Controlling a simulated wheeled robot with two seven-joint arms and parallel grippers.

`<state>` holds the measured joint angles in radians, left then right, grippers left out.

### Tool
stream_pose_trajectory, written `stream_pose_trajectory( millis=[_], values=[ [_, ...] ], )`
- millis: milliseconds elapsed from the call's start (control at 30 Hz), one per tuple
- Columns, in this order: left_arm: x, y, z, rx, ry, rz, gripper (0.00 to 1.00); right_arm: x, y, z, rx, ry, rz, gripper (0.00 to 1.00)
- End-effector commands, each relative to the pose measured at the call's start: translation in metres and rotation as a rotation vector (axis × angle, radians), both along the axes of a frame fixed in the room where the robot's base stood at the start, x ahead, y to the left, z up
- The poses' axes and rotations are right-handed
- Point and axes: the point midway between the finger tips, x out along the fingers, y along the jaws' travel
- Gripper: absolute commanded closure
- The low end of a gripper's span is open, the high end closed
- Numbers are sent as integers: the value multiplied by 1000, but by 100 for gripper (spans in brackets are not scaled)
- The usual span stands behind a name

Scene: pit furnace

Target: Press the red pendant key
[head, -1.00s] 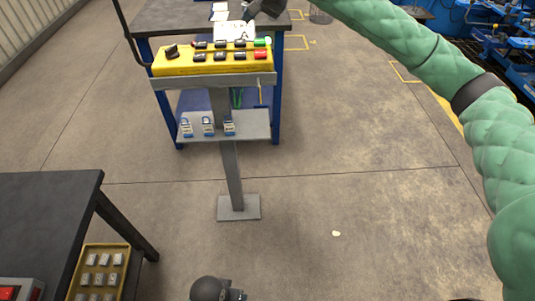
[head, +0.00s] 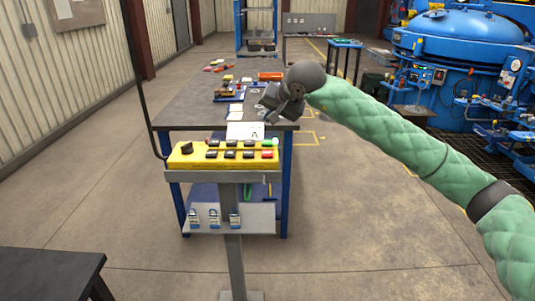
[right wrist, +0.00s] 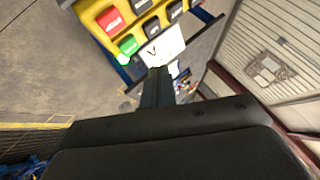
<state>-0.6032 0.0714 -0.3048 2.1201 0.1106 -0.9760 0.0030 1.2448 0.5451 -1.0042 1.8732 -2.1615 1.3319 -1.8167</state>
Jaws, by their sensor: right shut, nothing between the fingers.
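The yellow pendant (head: 188,158) lies on top of a grey post, with a black knob at its left end and two rows of keys. The red pendant key (head: 267,154) is at the right end of the front row, with the green key (head: 267,143) behind it. In the right wrist view the red key (right wrist: 110,20) is at upper left, beside the green key (right wrist: 129,45). My right gripper (head: 272,112) is above and behind the pendant's right end, shut and empty, apart from the keys. My left gripper is not in view.
A dark-topped workbench (head: 190,110) with papers and small parts stands behind the pendant. A dark table (head: 45,270) is at lower left. A blue furnace (head: 455,50) stands at back right.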

Motion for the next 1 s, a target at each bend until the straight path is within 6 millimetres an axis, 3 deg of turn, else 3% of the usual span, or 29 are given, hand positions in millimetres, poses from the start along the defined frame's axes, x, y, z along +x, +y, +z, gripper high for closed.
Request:
stream_pose_trajectory(
  millis=[567, 1000],
  values=[
    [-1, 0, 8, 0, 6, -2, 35, -1, 0, -61, 0, 3, 0, 100],
    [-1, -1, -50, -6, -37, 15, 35, 0, 0, -75, 0, 0, 0, 100]
  ],
)
